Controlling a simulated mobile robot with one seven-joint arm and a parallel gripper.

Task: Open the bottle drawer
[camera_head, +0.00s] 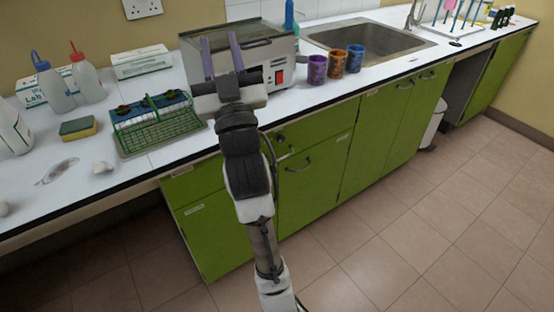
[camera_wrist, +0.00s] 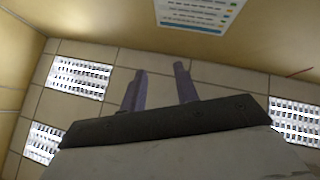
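Green drawer fronts lie under the white counter. One drawer front (camera_head: 193,184) is left of my arm, with a small label too small to read. Another drawer front (camera_head: 320,132) is right of my arm, with a dark handle near its left part. Both look closed. I cannot tell which is the bottle drawer. My gripper (camera_head: 221,36) is raised above the counter in front of a metal box device, away from the drawers. Its two fingers point up, apart, with nothing between them. The wrist view also shows my gripper (camera_wrist: 159,68) open and empty against the ceiling.
The counter holds a green rack (camera_head: 158,125), a sponge (camera_head: 78,128), squeeze bottles (camera_head: 87,80), the metal device (camera_head: 262,52) and several coloured cups (camera_head: 317,70). A sink (camera_head: 370,38) is at the right. The tiled floor (camera_head: 400,225) before the cabinets is clear.

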